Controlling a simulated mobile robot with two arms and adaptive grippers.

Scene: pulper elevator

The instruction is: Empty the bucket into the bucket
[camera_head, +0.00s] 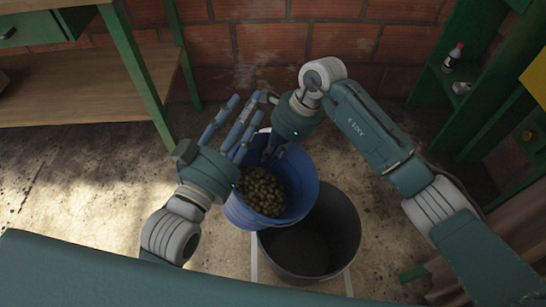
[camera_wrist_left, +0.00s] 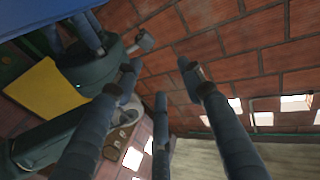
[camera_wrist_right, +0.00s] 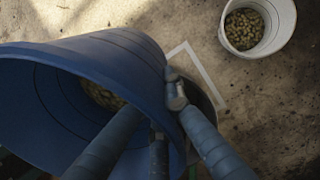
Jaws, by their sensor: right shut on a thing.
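The blue bucket (camera_head: 300,180) holds a pile of brownish-green beans (camera_head: 262,190) and hangs above the floor. In the right wrist view, the blue bucket (camera_wrist_right: 110,60) fills the left side. My right gripper (camera_head: 271,152) is shut on its far rim, with fingers inside and outside the wall. A dark bucket (camera_head: 325,250) stands below and to the right, partly covered by the blue one; its inside looks dark and empty. My left gripper (camera_head: 243,115) is open and empty beside the blue bucket's left side. Its spread fingers also show in the left wrist view (camera_wrist_left: 160,80).
A white bucket (camera_wrist_right: 276,47) with similar beans stands on the floor in the right wrist view. White lines (camera_head: 348,283) mark the floor around the dark bucket. A wooden workbench (camera_head: 80,85) is at left, a green shelf (camera_head: 440,85) at right, and a brick wall (camera_head: 270,40) behind.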

